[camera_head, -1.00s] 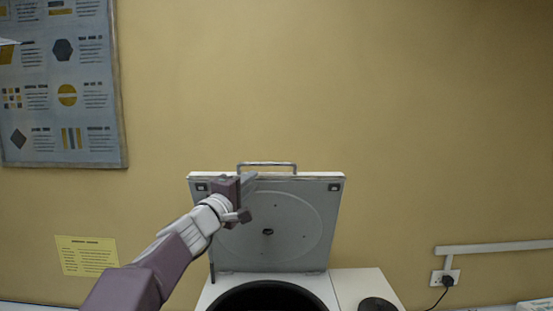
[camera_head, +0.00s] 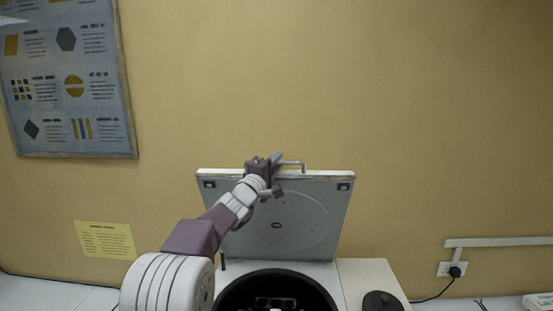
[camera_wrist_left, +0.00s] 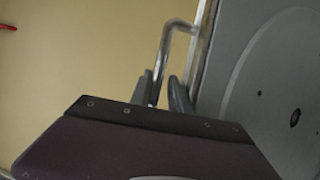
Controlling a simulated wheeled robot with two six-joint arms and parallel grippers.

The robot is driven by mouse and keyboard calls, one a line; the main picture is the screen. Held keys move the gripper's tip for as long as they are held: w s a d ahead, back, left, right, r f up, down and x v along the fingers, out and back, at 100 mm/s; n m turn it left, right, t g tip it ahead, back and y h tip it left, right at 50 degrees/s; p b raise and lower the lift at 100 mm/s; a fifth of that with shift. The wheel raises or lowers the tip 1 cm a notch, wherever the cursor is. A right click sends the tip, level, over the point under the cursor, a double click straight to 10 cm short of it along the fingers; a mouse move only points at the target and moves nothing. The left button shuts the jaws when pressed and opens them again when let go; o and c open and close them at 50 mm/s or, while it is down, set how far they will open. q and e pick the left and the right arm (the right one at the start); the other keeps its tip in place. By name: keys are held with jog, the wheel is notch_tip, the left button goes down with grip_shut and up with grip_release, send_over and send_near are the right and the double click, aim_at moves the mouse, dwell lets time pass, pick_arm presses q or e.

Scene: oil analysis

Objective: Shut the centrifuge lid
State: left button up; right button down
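The grey centrifuge lid (camera_head: 310,215) stands raised against the wall side in the head view, hinged at the back of the white centrifuge (camera_head: 335,272). Its metal bar handle (camera_head: 300,164) is on the top edge; it also shows in the left wrist view (camera_wrist_left: 166,50). My left gripper (camera_head: 277,161) is at the left part of the handle. In the left wrist view my left gripper (camera_wrist_left: 161,90) has one finger on each side of the handle bar, with a gap still visible. The dark round bowl (camera_head: 275,290) is open below the lid. My right gripper is out of view.
A yellow notice (camera_head: 105,240) and a poster (camera_head: 70,80) are on the wall. A socket with a plug (camera_head: 453,270) is at the right. Space above the lid is clear.

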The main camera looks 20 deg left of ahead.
pick_arm(q)
jog(key=shift+w+f, duration=0.1)
jog(key=shift+c, duration=0.2)
jog(key=shift+s, duration=0.3)
grip_shut()
jog(key=shift+s+d+r, duration=0.15)
jog(key=shift+s+r, duration=0.15)
jog(key=shift+s, duration=0.25)
jog(key=shift+w+f, duration=0.15)
jog(key=shift+w, duration=0.25)
jog(key=shift+s, duration=0.1)
jog(key=shift+s, duration=0.1)
